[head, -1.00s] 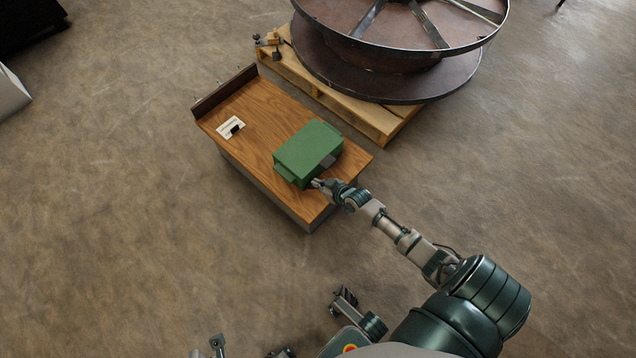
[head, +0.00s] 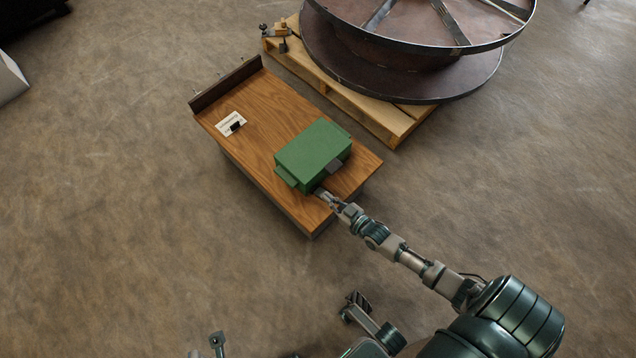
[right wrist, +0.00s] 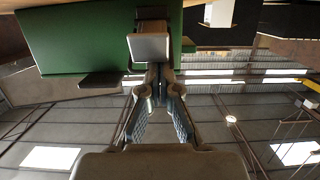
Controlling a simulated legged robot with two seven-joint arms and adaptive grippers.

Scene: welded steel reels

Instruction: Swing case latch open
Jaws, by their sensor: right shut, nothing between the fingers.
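A green case (head: 312,152) lies closed on the near end of a wooden desk (head: 262,127). A dark grey latch tab (head: 335,167) sits on its near side, and a green tab (head: 286,177) is on its left side. My right gripper (head: 321,192) is at the case's near lower corner, shut and empty. In the right wrist view its fingertips (right wrist: 158,74) meet just below a light grey block (right wrist: 149,47) on the case (right wrist: 75,40); I cannot tell whether they touch it. A dark tab (right wrist: 100,80) juts out to the left.
A white card with a small black item (head: 232,124) lies at the desk's far left. The desk's far edge has a dark raised board (head: 226,86). A steel reel (head: 400,60) stands on a wooden pallet (head: 385,125) behind.

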